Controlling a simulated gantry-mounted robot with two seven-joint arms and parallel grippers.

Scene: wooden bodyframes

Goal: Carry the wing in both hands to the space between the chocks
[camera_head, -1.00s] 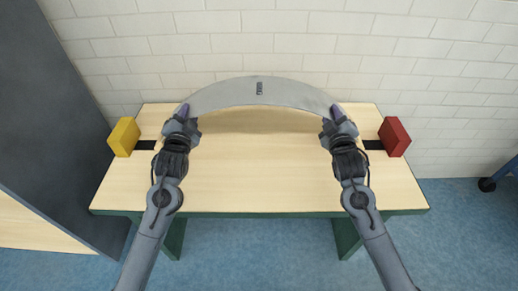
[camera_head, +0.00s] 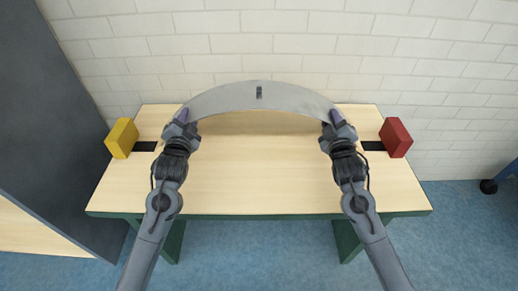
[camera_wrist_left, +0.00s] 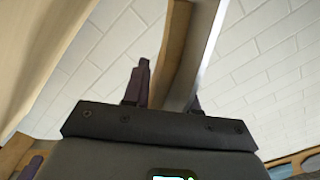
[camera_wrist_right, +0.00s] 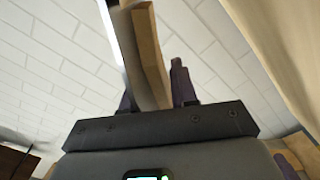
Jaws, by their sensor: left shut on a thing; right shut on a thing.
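The wing (camera_head: 258,94) is a grey, arched piece with a small dark mark near its middle. It spans between my two grippers above the back part of the table. My left gripper (camera_head: 183,122) is shut on its left end, and my right gripper (camera_head: 336,122) is shut on its right end. The wing's edge also shows between the fingers in the left wrist view (camera_wrist_left: 198,55) and in the right wrist view (camera_wrist_right: 148,55). A yellow chock (camera_head: 122,138) stands at the table's left edge and a red chock (camera_head: 396,138) at its right edge.
The wooden table (camera_head: 260,180) is bare between the arms. A dark strip lies beside each chock. A white brick wall (camera_head: 250,45) rises behind the table. A dark grey panel (camera_head: 60,120) stands at the left.

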